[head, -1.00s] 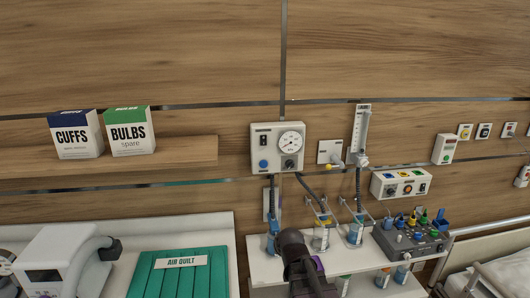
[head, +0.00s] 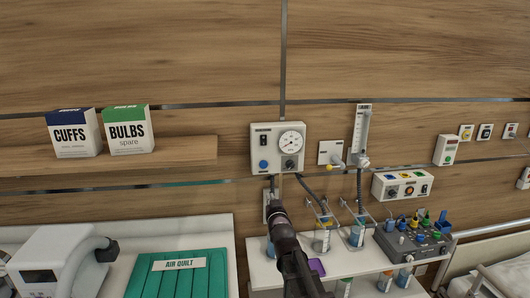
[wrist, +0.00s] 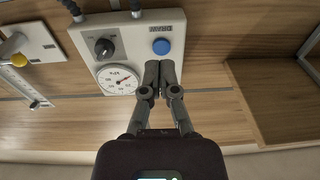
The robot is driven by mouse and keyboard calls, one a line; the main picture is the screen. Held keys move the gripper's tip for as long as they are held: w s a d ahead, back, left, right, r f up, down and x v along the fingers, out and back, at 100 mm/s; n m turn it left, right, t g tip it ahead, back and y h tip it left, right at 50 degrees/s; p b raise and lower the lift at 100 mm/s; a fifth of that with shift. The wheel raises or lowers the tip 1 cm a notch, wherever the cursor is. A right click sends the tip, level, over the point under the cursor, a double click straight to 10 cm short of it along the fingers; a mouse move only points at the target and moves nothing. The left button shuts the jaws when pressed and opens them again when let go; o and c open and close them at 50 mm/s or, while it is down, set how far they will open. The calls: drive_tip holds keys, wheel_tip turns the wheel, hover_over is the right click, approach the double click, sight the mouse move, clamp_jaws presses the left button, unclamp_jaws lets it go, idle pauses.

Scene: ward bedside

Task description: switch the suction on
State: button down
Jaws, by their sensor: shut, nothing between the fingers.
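The suction unit (head: 278,170) is a pale wall box with a dark rocker switch (head: 263,140), a round gauge (head: 290,141), a blue button (head: 263,164) and a dark knob (head: 290,164). The wrist view shows the box (wrist: 134,38) upside down, with the blue button (wrist: 161,46), dark knob (wrist: 104,47) and gauge (wrist: 117,78). My gripper (wrist: 160,66) is shut and empty. Its fingertips overlap the box just past the blue button and cover the rocker switch in that view. I cannot tell whether they touch. In the head view my arm rises below the box.
A shelf with CUFFS (head: 74,134) and BULBS (head: 130,130) boxes is left of the unit. A flowmeter (head: 361,135) is on its right. Hoses hang below it, near jars (head: 322,236) above a white shelf. A green air quilt (head: 177,280) lies lower left.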

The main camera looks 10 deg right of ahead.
sight(264, 141)
wheel_tip(264, 141, up, 8)
drive_tip(key=t+b, duration=0.1)
drive_tip(key=t, duration=0.5)
drive_tip(key=shift+s+a+r+t+h, duration=0.15)
drive_tip(key=shift+s+r+t+h, duration=0.15)
drive_tip(key=shift+s+t, duration=0.1)
drive_tip(key=shift+w, duration=0.15)
drive_tip(key=p+x, duration=0.1)
drive_tip(key=x, duration=0.3)
drive_tip(key=f+p+x, duration=0.1)
drive_tip(key=p+x, duration=0.1)
drive_tip(key=x, duration=0.2)
drive_tip(key=w+p+x, duration=0.1)
drive_tip(key=p+x, duration=0.1)
drive_tip(key=x, duration=0.1)
drive_tip(key=shift+w, duration=0.4)
drive_tip(key=shift+w+f, duration=0.1)
drive_tip(key=shift+w, duration=0.5)
